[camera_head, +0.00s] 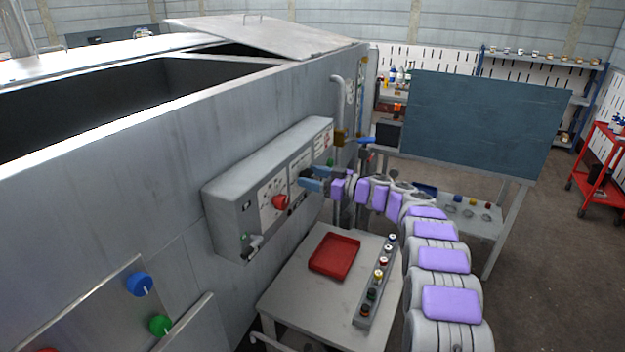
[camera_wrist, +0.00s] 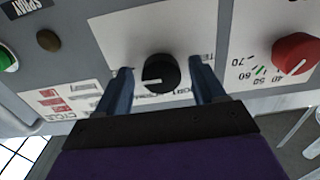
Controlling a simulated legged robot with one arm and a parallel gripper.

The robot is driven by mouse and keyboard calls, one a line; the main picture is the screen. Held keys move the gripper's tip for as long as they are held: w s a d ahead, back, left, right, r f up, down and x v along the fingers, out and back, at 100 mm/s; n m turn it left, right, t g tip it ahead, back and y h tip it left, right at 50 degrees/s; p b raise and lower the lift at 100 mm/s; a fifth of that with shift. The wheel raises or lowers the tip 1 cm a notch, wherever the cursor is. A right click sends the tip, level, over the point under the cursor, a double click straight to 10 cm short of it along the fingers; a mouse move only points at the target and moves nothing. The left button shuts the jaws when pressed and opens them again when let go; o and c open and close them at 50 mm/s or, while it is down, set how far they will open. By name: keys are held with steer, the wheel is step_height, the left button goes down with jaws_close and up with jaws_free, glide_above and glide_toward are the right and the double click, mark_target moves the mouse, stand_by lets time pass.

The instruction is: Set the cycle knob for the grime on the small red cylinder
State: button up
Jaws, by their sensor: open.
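The cycle knob is a black dial (camera_wrist: 160,73) with a white pointer line toward the left in the wrist view. My gripper (camera_wrist: 161,68) is open, with one blue finger on each side of the dial; I cannot tell whether they touch it. In the head view my gripper (camera_head: 303,179) is at the grey control box (camera_head: 228,200) and hides the dial. A small red cylinder (camera_head: 383,262) appears to stand in the rack (camera_head: 364,312) among several small cylinders of other colours. Its grime is too small to make out.
A red knob (camera_wrist: 296,53) with a number scale sits right of the dial. A green button (camera_wrist: 6,58) is at the left. Below the box, a red tray (camera_head: 335,254) lies on the table (camera_head: 300,294).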

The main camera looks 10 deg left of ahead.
steer(key=shift+a, duration=0.1)
steer(key=shift+c, duration=0.4)
steer(key=c, duration=1)
